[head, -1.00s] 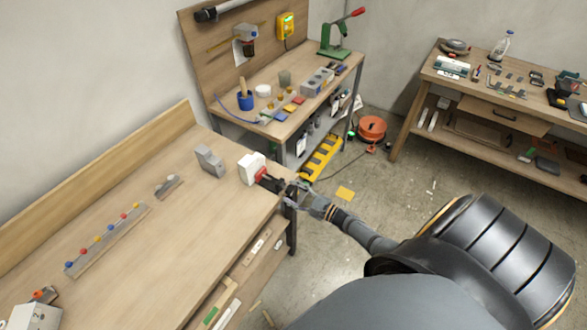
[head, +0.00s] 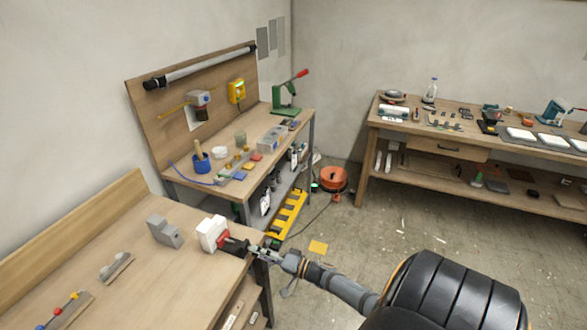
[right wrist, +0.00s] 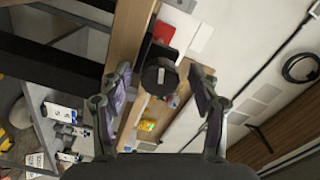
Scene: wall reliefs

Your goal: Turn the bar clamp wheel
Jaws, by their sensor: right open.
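The bar clamp is at the near workbench's right edge. It shows as a white block (head: 211,232) with a red part (head: 224,239) and a black part (head: 238,246) reaching past the edge. In the right wrist view, the black round wheel (right wrist: 160,77) with a pale mark on its face lies in front of the red part (right wrist: 165,32) and white block (right wrist: 197,34). My right gripper (head: 257,252) is close to the wheel. In the wrist view its fingers (right wrist: 160,80) are apart, one on each side of the wheel, with gaps showing. My left gripper is out of view.
A grey angled block (head: 164,231) stands on the near workbench (head: 125,240) left of the clamp. A second bench (head: 205,182) with tools stands behind it. An orange reel (head: 333,178) and yellow strip (head: 290,215) lie on the floor. Another bench (head: 450,150) stands at right.

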